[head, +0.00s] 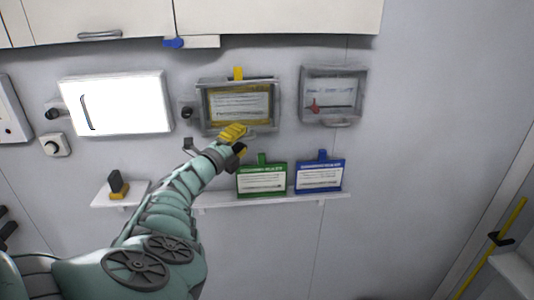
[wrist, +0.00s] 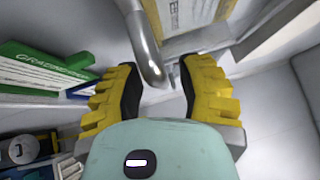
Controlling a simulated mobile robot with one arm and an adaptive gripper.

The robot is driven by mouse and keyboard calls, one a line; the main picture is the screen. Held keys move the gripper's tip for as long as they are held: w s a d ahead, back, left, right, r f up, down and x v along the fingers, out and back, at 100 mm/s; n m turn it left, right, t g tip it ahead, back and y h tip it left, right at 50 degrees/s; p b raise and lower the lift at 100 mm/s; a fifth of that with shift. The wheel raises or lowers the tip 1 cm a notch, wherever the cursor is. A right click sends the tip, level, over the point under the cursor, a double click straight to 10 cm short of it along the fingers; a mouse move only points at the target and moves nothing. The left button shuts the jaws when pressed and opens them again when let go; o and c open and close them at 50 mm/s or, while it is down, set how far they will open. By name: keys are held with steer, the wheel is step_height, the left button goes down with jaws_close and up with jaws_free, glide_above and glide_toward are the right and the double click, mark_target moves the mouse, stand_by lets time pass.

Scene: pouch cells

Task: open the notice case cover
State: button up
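The notice case I take as the task's is the middle grey-framed case (head: 204,109) on the wall, with a yellow-edged notice (head: 240,103) showing behind its cover, which looks shut. My gripper (head: 234,134) has yellow fingers and is at the case's lower edge, covering part of it. In the wrist view my gripper (wrist: 158,80) is open, its two fingers well apart. A curved metal handle (wrist: 146,50) comes down between the fingertips, with a gap visible on both sides. Part of the case frame (wrist: 205,38) shows beyond it.
A second clear case (head: 333,118) hangs to the right, a white box (head: 120,103) to the left. Green (head: 262,180) and blue (head: 319,176) signs stand on the shelf (head: 270,199) below. Cabinets (head: 270,15) overhang above.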

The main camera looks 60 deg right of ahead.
jaws_close()
steer(key=shift+s+a+t, duration=0.1)
steer(key=shift+s+t, duration=0.2)
stand_by(1.2)
